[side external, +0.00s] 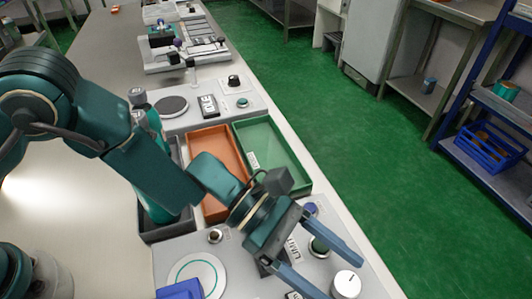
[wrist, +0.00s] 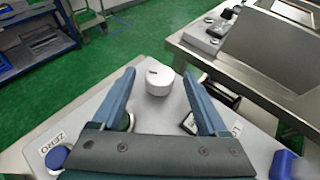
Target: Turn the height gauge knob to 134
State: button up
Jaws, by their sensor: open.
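A white round knob (side external: 347,284) with a small dark mark on top stands on the light grey panel (side external: 232,262). It is the likely height gauge knob, but I cannot read a label or a value on it. In the wrist view the white knob (wrist: 158,82) appears between my two blue fingertips, near their ends. My gripper (side external: 341,279) is open and empty, its fingers slanting down towards the knob. In the wrist view my gripper (wrist: 159,73) has a wide gap on both sides of the knob. I cannot tell the exact height of the fingertips over the panel.
A green knob (side external: 319,246) is close to my fingers on the same panel. A round white disc (side external: 197,277) and a blue block (side external: 180,290) are at the panel's left. Orange (side external: 211,137) and green (side external: 268,150) trays lie behind. The panel's right edge borders open floor.

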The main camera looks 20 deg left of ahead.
jog(key=shift+d+f, duration=0.1)
jog(key=shift+d, duration=0.05)
grip_shut()
jog(key=shift+w+d+m+g, duration=0.1)
jog(key=shift+w+m+g, duration=0.1)
jog(key=shift+m+g, duration=0.7)
jog(key=shift+w+d+r+m+g+y, duration=0.1)
jog(key=shift+r+m+g+y, duration=0.1)
jog(key=shift+m+g+y, duration=0.85)
jog(key=shift+m+g+h, duration=0.25)
jog(key=shift+m+g, duration=0.1)
jog(key=shift+g, duration=0.3)
grip_release()
jog(key=shift+f, duration=0.1)
jog(key=shift+v, duration=2.7)
